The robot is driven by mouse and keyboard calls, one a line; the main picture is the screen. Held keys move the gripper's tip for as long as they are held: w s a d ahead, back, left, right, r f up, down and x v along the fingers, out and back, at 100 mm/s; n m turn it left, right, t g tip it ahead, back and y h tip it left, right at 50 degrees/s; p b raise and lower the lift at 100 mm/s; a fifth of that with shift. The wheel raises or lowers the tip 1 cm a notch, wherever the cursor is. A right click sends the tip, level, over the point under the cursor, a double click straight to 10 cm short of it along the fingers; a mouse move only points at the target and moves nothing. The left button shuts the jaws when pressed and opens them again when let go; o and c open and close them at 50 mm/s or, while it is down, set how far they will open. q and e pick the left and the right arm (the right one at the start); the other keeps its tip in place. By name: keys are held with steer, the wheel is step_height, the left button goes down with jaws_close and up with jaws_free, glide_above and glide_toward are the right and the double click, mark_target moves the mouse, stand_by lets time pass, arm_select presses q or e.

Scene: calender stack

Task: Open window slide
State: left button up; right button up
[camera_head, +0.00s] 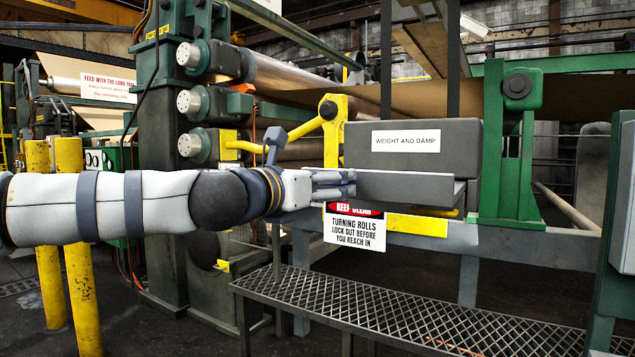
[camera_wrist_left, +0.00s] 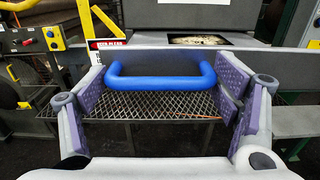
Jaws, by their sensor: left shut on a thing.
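A grey box (camera_head: 412,148) labelled "WEIGHT AND DAMP" sits on the machine frame in the head view. A flat grey slide (camera_head: 405,187) sticks out in front of its lower part. In the left wrist view the slide (camera_wrist_left: 265,64) carries a blue handle (camera_wrist_left: 162,82). Behind the slide's edge a partial window opening (camera_wrist_left: 200,40) shows a pale surface inside. My left gripper (camera_head: 342,184) reaches the slide's left end. In the left wrist view its fingers (camera_wrist_left: 164,76) stand at both ends of the handle, shut on it. Exact finger contact is hard to see.
A mesh step (camera_head: 400,315) lies below. A warning sign (camera_head: 354,228) hangs under the gripper. Yellow posts (camera_head: 80,250) stand at left, beside the roll machine (camera_head: 165,130). A green bracket (camera_head: 510,150) stands right of the box.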

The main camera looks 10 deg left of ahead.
arm_select(q)
steer(key=shift+d+r, duration=0.1)
steer(key=shift+d, duration=0.1)
steer(key=o, duration=1.4)
steer(key=shift+o, duration=0.2)
steer(key=shift+s, duration=0.1)
steer(key=v, duration=1.1)
steer(key=shift+s+a, duration=0.3)
steer(key=shift+a, duration=0.05)
